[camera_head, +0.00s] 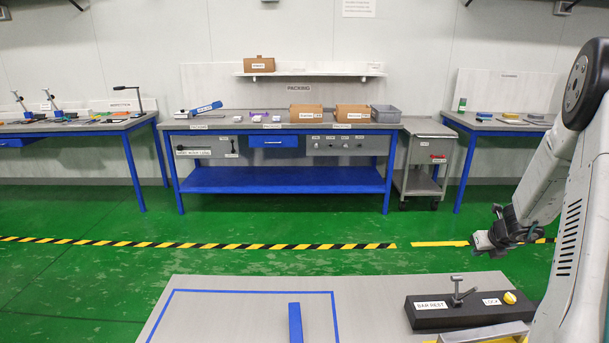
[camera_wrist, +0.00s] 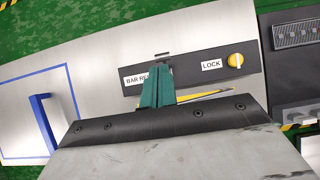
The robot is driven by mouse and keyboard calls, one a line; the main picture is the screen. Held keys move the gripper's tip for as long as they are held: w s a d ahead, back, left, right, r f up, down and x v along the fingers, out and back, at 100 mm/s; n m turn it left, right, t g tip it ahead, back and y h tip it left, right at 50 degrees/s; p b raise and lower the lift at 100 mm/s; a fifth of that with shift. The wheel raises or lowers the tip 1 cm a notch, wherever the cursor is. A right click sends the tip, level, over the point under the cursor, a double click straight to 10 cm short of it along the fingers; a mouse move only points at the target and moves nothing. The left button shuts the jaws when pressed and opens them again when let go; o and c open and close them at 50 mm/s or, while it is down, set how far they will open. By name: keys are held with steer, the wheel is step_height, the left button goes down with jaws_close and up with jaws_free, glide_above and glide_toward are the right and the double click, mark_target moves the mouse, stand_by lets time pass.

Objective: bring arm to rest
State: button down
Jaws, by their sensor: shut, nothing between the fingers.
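My gripper (camera_head: 487,241) is at the right in the head view, raised above the near table's bar rest. Its teal fingers (camera_wrist: 157,87) are together and empty in the wrist view. My arm comes down from the right edge of the head view. The black bar rest block (camera_head: 455,312) lies below with a grey metal post on it, labelled BAR REST and LOCK. A yellow knob (camera_head: 510,297) sits at its right end, and it also shows in the wrist view (camera_wrist: 235,60). The fingers hide part of the block in the wrist view.
The near grey table (camera_head: 230,283) carries a blue outlined area and an upright blue piece (camera_head: 296,322). A packing bench (camera_head: 285,128) stands far off across green floor, with a grey cart (camera_head: 425,150) beside it. Striped tape crosses the clear floor between.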

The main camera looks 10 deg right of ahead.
steer(key=s+a+r+n+g+y, duration=0.1)
steer(key=s+a+r+n+y, duration=0.2)
steer(key=a+n, duration=0.45)
steer(key=s+a+r+n+g+y, duration=0.1)
steer(key=s+a+r+n, duration=0.25)
steer(key=a+n, duration=0.45)
steer(key=s+a+r+n+g+y, duration=0.2)
steer(key=a+r+n, duration=0.35)
steer(key=a, duration=0.35)
steer(key=s+a+r+n+h, duration=0.2)
steer(key=s+a+r+n, duration=0.4)
steer(key=s+a+n, duration=0.2)
steer(key=s+a+r+n+h, duration=0.2)
steer(key=s+a+r+n, duration=0.4)
steer(key=s, duration=0.6)
steer(key=a+n, duration=0.2)
steer(key=n, duration=0.1)
steer(key=shift+s+a+r+n+g, duration=0.15)
steer(key=shift+s+a+n+g, duration=0.15)
steer(key=shift+a+g, duration=0.1)
steer(key=shift+s, duration=0.1)
